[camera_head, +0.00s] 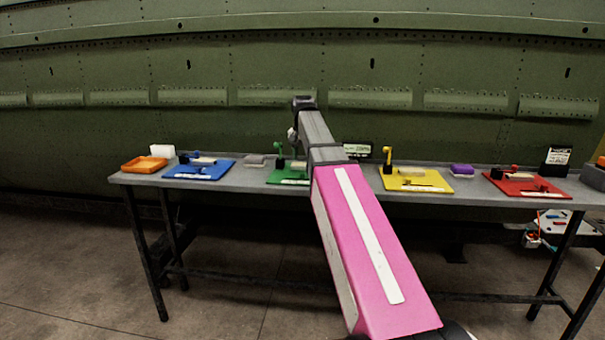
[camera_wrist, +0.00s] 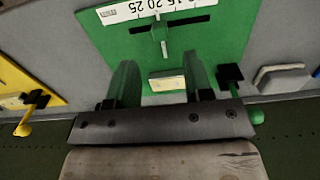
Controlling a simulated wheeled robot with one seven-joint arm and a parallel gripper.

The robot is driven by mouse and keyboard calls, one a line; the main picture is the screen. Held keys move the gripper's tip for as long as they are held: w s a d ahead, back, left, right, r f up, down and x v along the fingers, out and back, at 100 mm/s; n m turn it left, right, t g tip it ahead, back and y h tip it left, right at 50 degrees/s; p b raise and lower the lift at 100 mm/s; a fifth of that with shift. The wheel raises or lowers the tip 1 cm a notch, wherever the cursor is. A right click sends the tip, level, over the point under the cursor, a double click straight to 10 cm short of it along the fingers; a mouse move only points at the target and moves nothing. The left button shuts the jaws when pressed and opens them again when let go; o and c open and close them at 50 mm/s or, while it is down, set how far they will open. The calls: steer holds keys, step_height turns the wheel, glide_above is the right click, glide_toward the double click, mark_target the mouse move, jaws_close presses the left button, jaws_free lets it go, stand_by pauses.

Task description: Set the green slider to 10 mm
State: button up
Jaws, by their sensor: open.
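The green board (camera_head: 283,181) lies on the bench, partly hidden behind my arm in the head view. In the wrist view the green board (camera_wrist: 232,48) fills the upper middle, with a white scale strip (camera_wrist: 150,10) showing 15, 20 and 25, upside down. The green slider (camera_wrist: 160,32) sits across a dark slot beside the strip. Its exact reading cannot be told. My gripper (camera_wrist: 160,70) is open, its two fingers spread apart over the board. A cream block (camera_wrist: 167,83) shows between the fingers. The slider lies beyond the fingertips in the picture, and no contact shows.
Blue (camera_head: 207,172), yellow (camera_head: 414,180) and red (camera_head: 525,187) boards lie along the bench (camera_head: 350,190). An orange tray (camera_head: 143,164) is at the left end.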

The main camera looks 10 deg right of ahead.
mark_target(303, 176)
step_height(303, 176, down, 7)
stand_by(0.3)
jaws_close()
